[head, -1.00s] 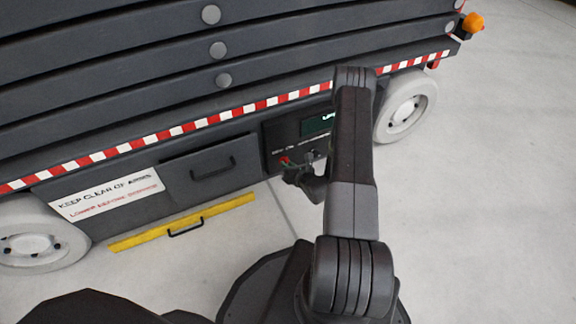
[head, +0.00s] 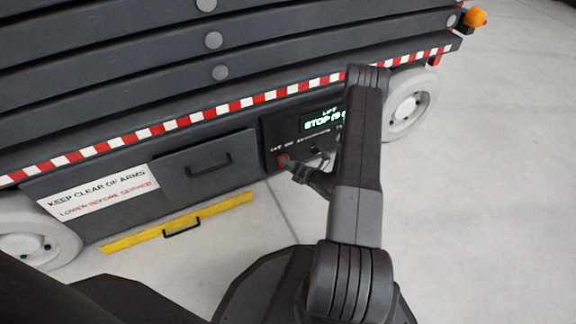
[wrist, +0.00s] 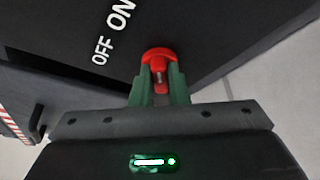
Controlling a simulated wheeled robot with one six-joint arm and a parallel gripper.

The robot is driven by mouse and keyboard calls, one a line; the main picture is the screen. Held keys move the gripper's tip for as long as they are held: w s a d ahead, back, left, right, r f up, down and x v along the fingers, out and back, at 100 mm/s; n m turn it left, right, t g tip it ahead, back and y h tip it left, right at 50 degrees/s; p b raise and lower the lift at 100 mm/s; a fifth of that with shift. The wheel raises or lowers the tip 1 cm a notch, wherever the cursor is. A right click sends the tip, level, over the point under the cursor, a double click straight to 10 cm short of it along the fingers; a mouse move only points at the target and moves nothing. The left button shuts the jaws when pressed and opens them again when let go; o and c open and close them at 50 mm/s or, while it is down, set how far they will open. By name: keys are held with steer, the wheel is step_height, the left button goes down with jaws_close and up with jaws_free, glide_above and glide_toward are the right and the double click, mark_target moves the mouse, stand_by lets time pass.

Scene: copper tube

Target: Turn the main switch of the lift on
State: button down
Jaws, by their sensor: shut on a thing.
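The red main switch (wrist: 158,58) sits on the lift's dark control panel (wrist: 70,25), with white OFF and ON labels beside it in the wrist view. My gripper (wrist: 160,85) has its green fingers closed on the red switch, one on each side. The panel's display (head: 322,120) is lit and reads "LIFT" and "STOP IS..."; my arm hides the rest. I cannot tell exactly which label the switch points to.
A yellow bar (head: 215,211) with a black handle lies along the foot of the lift. A drawer-like box with a handle (head: 208,168) and a white warning sign (head: 98,193) are left of the panel. White wheels (head: 408,112) stand at both ends. The floor at right is clear.

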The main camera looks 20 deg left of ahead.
steer(key=shift+f+m+y+b, duration=0.15)
steer(key=shift+m+y+b, duration=0.25)
steer(key=shift+m, duration=0.2)
steer(key=c, duration=1.4)
jaws_free()
steer(key=p+v, duration=0.4)
steer(key=v, duration=1)
steer(key=shift+w, duration=0.25)
